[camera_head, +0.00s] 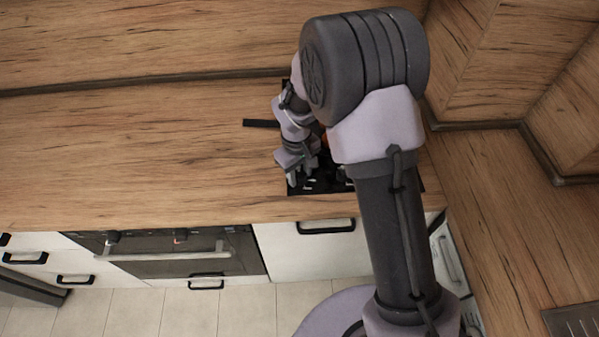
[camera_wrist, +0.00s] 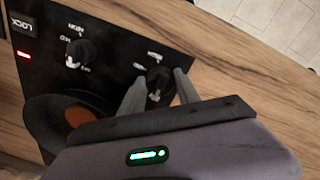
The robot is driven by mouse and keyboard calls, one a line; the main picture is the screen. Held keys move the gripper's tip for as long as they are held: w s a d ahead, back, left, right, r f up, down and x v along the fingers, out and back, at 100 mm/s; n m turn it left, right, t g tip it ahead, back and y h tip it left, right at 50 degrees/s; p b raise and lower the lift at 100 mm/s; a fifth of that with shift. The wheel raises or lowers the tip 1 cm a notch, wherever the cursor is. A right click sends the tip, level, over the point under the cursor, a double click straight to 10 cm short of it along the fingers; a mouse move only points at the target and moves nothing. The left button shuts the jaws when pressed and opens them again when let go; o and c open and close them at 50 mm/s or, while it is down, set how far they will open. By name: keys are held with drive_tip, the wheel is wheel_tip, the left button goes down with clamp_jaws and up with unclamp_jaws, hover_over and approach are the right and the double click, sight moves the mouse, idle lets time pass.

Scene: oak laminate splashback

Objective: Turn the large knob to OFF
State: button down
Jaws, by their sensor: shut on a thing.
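In the wrist view, a black control panel (camera_wrist: 110,48) carries two black knobs. One knob (camera_wrist: 158,80) sits between the two grey fingers of my gripper (camera_wrist: 159,92), which is shut on it. The other knob (camera_wrist: 80,52) stands free to the left, with small white labels around it that are too blurred to read surely. I cannot tell which knob is the larger. In the head view, my gripper (camera_head: 304,178) reaches down to the front of the black hob (camera_head: 330,187); my arm hides much of the hob and the knobs.
A LOCK button (camera_wrist: 20,25) and a lit red light (camera_wrist: 23,55) are at the panel's left. The wooden counter (camera_head: 130,140) is clear further left.

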sight(297, 178)
drive_tip(key=c, duration=0.9)
unclamp_jaws()
drive_tip(key=r+p, duration=0.1)
drive_tip(key=r, duration=0.4)
drive_tip(key=r+p, duration=0.2)
drive_tip(key=r, duration=0.4)
drive_tip(key=r+p, duration=0.1)
drive_tip(key=r, duration=0.5)
drive_tip(key=shift+s+a+r+p, duration=0.2)
drive_tip(key=shift+s+a+p, duration=0.1)
drive_tip(key=shift+a+p, duration=0.1)
